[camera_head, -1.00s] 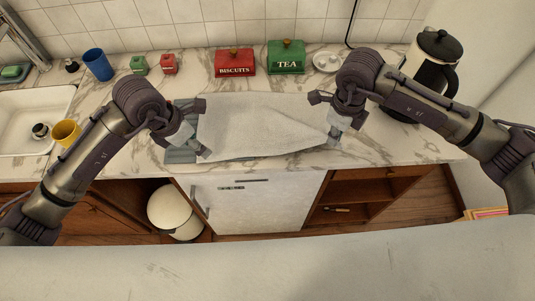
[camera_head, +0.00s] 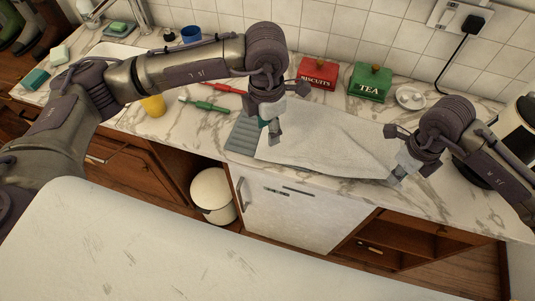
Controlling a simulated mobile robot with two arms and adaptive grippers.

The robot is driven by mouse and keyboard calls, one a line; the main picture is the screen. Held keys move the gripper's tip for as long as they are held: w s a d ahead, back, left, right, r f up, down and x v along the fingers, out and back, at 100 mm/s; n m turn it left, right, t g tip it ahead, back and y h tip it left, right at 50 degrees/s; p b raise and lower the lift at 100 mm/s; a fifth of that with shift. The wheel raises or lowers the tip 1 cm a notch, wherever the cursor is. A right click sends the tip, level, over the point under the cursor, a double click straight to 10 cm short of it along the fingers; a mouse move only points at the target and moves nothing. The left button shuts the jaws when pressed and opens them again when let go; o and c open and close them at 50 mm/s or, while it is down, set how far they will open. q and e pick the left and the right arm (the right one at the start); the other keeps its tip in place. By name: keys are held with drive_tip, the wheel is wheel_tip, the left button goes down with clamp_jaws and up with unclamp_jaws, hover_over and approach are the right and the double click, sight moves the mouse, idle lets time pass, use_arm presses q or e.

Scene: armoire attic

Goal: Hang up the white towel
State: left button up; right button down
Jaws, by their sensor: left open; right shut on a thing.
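The white towel (camera_head: 325,138) lies spread on the marble counter, partly over a grey ribbed mat (camera_head: 241,136). My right gripper (camera_head: 398,177) is shut on the towel's right corner, close to the counter's front part. My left gripper (camera_head: 274,132) is over the towel's left end, beside the mat. It is open, pointing down, and its fingers partly hide that end of the towel. I cannot tell whether it touches the cloth. No hook or rail for the towel is clear in view.
A red biscuits tin (camera_head: 318,73), a green tea tin (camera_head: 371,82) and a small white dish (camera_head: 410,97) stand behind the towel. A black-lidded jug is at the right edge. A yellow cup (camera_head: 153,106) is left. A plugged-in cord (camera_head: 463,46) hangs from the wall socket.

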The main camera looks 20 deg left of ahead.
sight(267, 157)
use_arm(q)
drive_tip(key=shift+a+f, duration=0.15)
drive_tip(key=shift+f, duration=4.75)
drive_tip(key=shift+f, duration=0.1)
drive_tip(key=shift+c, duration=0.3)
drive_tip(key=shift+s+f, duration=0.1)
clamp_jaws()
drive_tip(key=shift+r, duration=2.6)
